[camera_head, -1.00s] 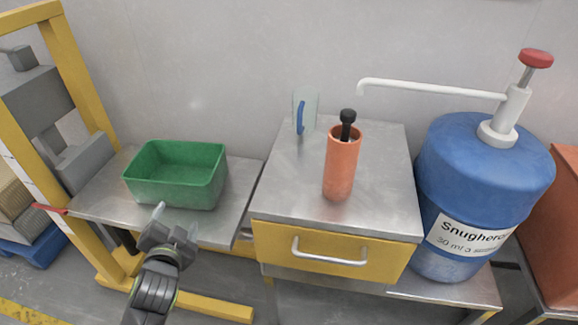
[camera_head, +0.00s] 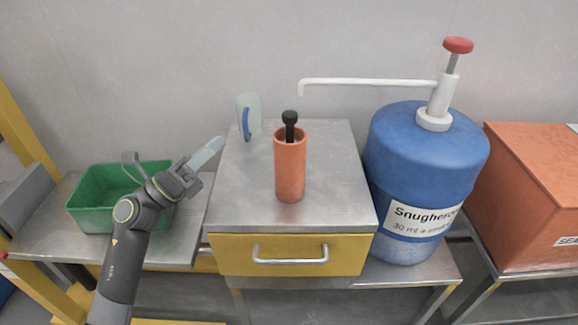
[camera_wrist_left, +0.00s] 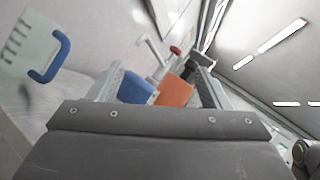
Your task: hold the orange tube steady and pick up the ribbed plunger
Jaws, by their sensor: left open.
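The orange tube (camera_head: 290,170) stands upright on the steel top of the drawer cabinet (camera_head: 340,200). The ribbed plunger (camera_head: 290,120) is black and sticks out of the tube's mouth; its lower part is hidden inside. My left gripper (camera_head: 206,158) is open and empty, left of the tube and apart from it, near the cabinet's left edge. My right gripper is out of view.
A clear cup with a blue handle (camera_head: 248,117) stands behind the tube. A blue pump drum (camera_head: 425,155) is at the right, its white spout (camera_head: 365,82) reaching left. A green bin (camera_head: 90,205) lies behind my left arm. An orange box (camera_head: 530,190) is far right.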

